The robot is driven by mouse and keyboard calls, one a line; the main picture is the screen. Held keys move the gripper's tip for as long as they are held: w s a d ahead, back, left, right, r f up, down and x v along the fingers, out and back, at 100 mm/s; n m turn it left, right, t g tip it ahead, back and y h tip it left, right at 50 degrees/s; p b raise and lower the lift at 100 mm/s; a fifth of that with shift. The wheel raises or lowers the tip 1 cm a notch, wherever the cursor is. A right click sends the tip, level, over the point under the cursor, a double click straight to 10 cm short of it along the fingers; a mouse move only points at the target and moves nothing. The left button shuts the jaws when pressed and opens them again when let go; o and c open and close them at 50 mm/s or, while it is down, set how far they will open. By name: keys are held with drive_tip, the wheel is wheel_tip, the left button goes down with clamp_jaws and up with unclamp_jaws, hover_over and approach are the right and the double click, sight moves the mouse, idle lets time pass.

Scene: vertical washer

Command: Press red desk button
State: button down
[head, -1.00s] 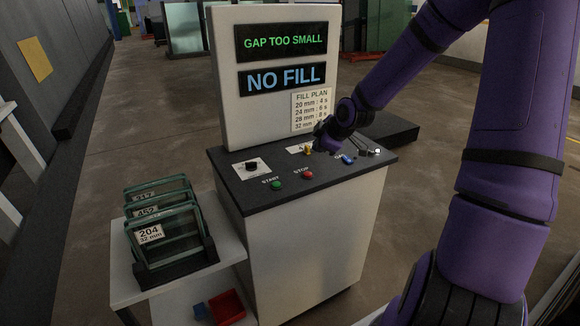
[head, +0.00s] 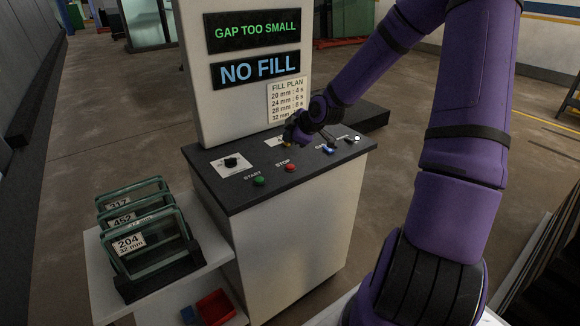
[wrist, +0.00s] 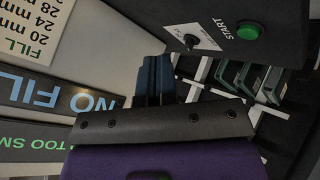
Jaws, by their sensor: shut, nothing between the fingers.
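The red button (head: 290,167), labelled STOP, sits near the front edge of the dark console top (head: 240,197). The green START button (head: 259,181) is to its left.
A display panel (head: 245,100) reading "GAP TOO SMALL" and "NO FILL" rises behind the console. A blue switch (head: 328,149) and a white button (head: 355,139) are on the right. A rack of labelled glass units (head: 140,240) stands at the left, above a red bin (head: 215,307).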

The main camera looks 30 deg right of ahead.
sight(290, 167)
drive_tip(key=shift+f, duration=3.55)
drive_tip(key=shift+f, duration=0.1)
drive_tip(key=shift+f, duration=0.3)
drive_tip(key=shift+f, duration=0.5)
drive_tip(key=shift+r, duration=0.9)
drive_tip(key=shift+r, duration=0.15)
drive_tip(key=shift+r, duration=2.4)
